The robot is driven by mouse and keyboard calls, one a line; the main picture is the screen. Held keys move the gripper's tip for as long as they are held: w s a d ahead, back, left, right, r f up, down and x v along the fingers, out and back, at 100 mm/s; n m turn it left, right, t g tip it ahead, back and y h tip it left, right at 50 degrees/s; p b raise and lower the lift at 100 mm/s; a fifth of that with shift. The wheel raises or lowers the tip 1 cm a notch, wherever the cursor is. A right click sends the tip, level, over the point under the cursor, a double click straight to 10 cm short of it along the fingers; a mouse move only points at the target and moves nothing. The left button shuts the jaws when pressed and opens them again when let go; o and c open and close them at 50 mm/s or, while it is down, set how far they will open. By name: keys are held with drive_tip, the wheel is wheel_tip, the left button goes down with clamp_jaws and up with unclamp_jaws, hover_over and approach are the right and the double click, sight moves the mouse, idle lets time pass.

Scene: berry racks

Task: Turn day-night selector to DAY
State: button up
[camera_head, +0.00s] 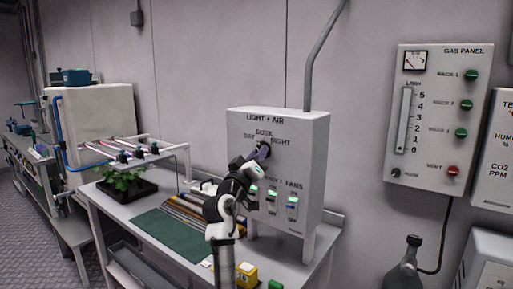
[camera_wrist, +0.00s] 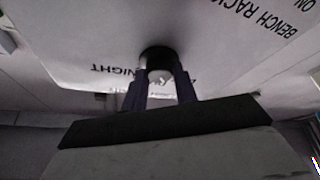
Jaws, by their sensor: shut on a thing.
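The day-night selector (camera_head: 266,149) is a dark round knob on the grey LIGHT + AIR box (camera_head: 312,135). DAY is printed to its left, DUSK above it and NIGHT to its right. My gripper (camera_head: 261,154) reaches up to the knob from below left and covers part of it. In the wrist view the selector (camera_wrist: 157,54) shows as a dark round base with a lighter middle. The two dark fingers of my gripper (camera_wrist: 160,78) are shut on it, one on each side. Which label the selector points to cannot be told.
Green-lit fan switches (camera_head: 292,203) sit on the same box, just below and right of my arm. A tray of plants (camera_head: 127,186) and a green mat (camera_head: 172,234) lie on the bench. A gas panel (camera_head: 437,120) hangs on the wall to the right.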

drive_tip(key=shift+r+n+y+p, duration=0.1)
drive_tip(key=shift+n+y+p, duration=0.5)
drive_tip(key=shift+n+p, duration=0.6)
drive_tip(key=shift+n, duration=0.3)
drive_tip(key=o, duration=1)
drive_tip(key=shift+c, duration=0.2)
drive_tip(key=shift+s, duration=0.15)
drive_tip(key=b+v, duration=0.5)
drive_tip(key=v, duration=0.8)
drive_tip(key=shift+s+f, duration=0.2)
drive_tip(key=shift+s, duration=0.1)
drive_tip(key=shift+a, duration=0.1)
